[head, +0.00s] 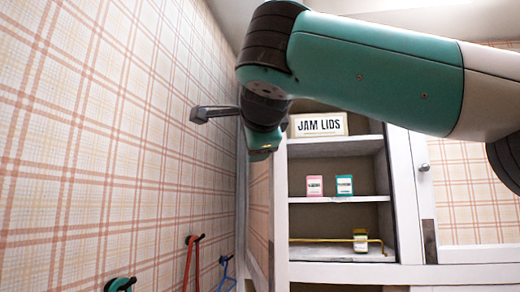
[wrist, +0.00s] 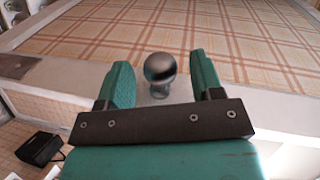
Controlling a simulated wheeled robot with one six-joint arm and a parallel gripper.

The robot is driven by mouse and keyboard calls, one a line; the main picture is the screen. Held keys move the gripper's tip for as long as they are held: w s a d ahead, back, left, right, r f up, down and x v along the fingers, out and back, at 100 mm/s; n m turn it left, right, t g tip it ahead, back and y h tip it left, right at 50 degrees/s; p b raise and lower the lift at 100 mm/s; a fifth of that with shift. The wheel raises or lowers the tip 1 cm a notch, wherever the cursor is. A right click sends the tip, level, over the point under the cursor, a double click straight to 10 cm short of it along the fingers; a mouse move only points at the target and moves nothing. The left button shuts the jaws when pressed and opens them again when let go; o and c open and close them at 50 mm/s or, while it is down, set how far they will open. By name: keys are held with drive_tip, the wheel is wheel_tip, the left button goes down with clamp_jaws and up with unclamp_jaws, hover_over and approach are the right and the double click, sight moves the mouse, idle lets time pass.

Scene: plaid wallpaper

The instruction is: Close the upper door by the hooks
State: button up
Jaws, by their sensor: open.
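The upper door (head: 259,208) on the hook side stands open, seen nearly edge-on beside the wall, with the cupboard interior exposed. Its plaid panel and pale frame also fill the top of the wrist view (wrist: 200,35). A round metal knob (wrist: 159,68) stands on the pale frame. My gripper (wrist: 163,76) is open, with one teal finger on each side of the knob and visible gaps at both sides. In the head view my gripper (head: 262,153) hangs at the upper part of the door; the knob is hidden there.
Wall hooks hold a red strap (head: 188,262) and a blue item (head: 226,274) at lower left. Shelves hold a JAM LIDS sign (head: 319,125), a pink box (head: 314,186), a teal box (head: 344,185) and a small jar (head: 360,241). The right door (head: 470,190) is shut.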

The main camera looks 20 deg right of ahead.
drive_tip(key=shift+x, duration=0.8)
